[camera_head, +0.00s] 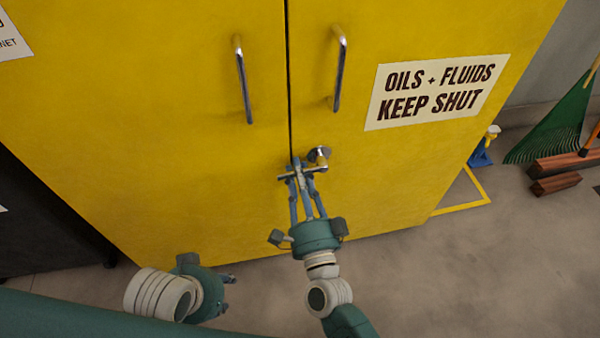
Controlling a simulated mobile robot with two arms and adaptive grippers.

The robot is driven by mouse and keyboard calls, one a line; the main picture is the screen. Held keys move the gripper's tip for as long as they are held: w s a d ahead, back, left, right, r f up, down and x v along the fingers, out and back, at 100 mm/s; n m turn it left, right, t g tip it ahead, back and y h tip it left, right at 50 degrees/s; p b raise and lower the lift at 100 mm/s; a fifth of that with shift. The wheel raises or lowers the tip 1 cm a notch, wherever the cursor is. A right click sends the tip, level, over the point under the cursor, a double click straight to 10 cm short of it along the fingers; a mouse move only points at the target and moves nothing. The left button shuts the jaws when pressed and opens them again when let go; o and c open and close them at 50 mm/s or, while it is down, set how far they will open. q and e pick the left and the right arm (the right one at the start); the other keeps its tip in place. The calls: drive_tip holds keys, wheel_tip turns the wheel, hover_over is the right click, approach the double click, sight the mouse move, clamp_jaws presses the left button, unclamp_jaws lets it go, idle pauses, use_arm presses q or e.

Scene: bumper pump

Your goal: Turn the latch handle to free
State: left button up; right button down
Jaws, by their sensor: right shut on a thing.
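The latch handle (321,167) is a small metal bar on the front of the yellow cabinet (210,150), below the pull handles. It lies nearly level across the seam between the two doors, with a round metal boss (319,154) at its right end. My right gripper (299,174) reaches up to the bar and is shut on it; its fingers hide part of the bar. My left gripper (229,279) is low in front of the cabinet, away from the latch. Its fingers are mostly hidden behind its own body, so its opening does not show.
Two upright metal pull handles, left (243,80) and right (340,68), stick out above the latch. The right door bears an "OILS + FLUIDS KEEP SHUT" sign (437,91). A blue spray bottle (482,152), green rake (557,122) and wooden blocks (556,184) stand at right. Floor is clear at lower right.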

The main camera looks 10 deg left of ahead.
drive_tip(key=shift+r+m, duration=0.25)
drive_tip(key=shift+m, duration=0.35)
drive_tip(key=c, duration=1.6)
unclamp_jaws()
drive_tip(key=shift+r, duration=0.1)
drive_tip(key=shift+o, duration=0.2)
drive_tip(key=shift+s, duration=0.1)
drive_tip(key=v, duration=1.2)
drive_tip(key=shift+a, duration=0.2)
